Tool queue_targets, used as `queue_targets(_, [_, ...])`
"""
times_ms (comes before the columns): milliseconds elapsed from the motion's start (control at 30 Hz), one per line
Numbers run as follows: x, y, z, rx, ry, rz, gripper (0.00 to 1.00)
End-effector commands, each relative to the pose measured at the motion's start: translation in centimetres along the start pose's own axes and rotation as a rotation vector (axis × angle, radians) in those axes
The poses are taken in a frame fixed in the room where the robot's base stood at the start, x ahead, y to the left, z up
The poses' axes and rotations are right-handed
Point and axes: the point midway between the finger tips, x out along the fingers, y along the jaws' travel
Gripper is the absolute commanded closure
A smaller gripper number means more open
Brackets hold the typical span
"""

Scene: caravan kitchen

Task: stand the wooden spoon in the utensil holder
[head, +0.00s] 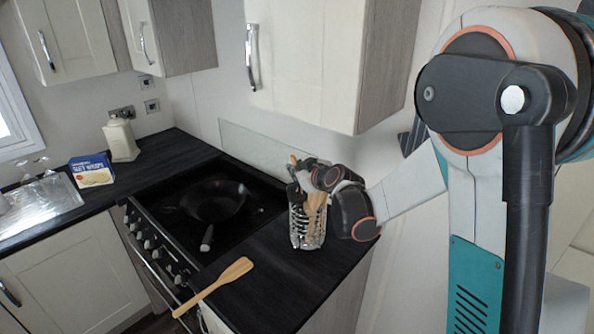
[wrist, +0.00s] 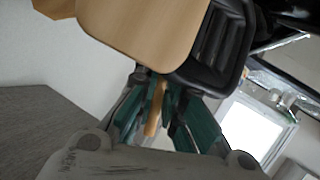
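The utensil holder (head: 308,236) is a clear, ribbed container near the right end of the dark counter, with black and wooden utensils upright in it. My gripper (head: 303,178) is at the top of these utensils. In the wrist view its teal fingers (wrist: 168,108) are on either side of a thin wooden handle (wrist: 153,112); whether they press on it is unclear. A broad wooden head (wrist: 150,28) and a black slotted utensil (wrist: 218,45) fill the top of that view. A flat-headed wooden utensil (head: 217,286) lies on the counter. I cannot tell which piece is the wooden spoon.
A black pan (head: 213,201) sits on the hob left of the holder. A blue and white box (head: 91,170) and a cream canister (head: 121,140) stand at the back left, near the sink (head: 40,203). A wall cabinet (head: 305,60) hangs above the holder.

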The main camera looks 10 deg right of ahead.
Motion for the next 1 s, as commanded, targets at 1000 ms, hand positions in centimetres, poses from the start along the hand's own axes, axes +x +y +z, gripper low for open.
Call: queue_targets(1000, [-12.9,-0.3,-0.2,-0.004,0.007,0.003,0.68])
